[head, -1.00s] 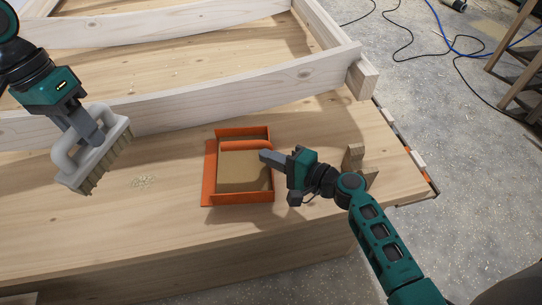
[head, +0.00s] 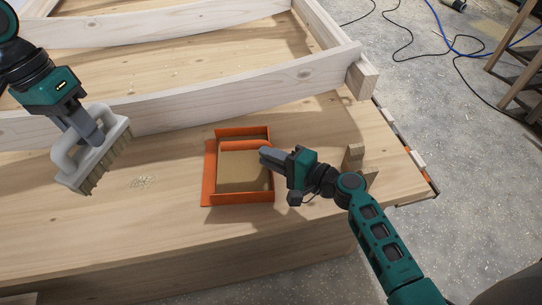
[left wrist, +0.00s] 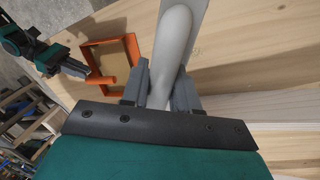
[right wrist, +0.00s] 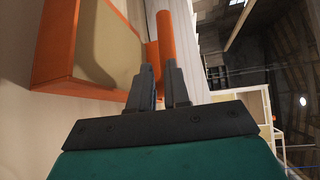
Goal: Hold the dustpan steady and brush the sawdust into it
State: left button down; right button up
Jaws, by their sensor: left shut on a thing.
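My left gripper (head: 92,132) is shut on the grey handle of a brush (head: 104,158). The brush is tilted, its pale bristles low over the wooden top, just left of a small pile of sawdust (head: 142,182). The handle also shows between the fingers in the left wrist view (left wrist: 172,50). An orange dustpan (head: 209,188) lies right of the sawdust, its inside brownish. My right gripper (head: 265,156) is at the dustpan's right side, by the end of its orange handle (right wrist: 166,35). Its fingers are close together; whether they clasp the handle is unclear.
A pale timber frame (head: 200,105) stands along the back of the wooden top (head: 120,235). Small wood blocks (head: 354,157) sit right of the dustpan, behind my right arm. The top between sawdust and dustpan is clear. Cables (head: 455,50) lie on the floor at right.

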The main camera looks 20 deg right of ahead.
jog(key=shift+o, duration=0.7)
pick_arm(q)
jog(key=shift+f+b, duration=0.3)
pick_arm(e)
jog(key=v, duration=1.2)
jog(key=shift+f, duration=0.1)
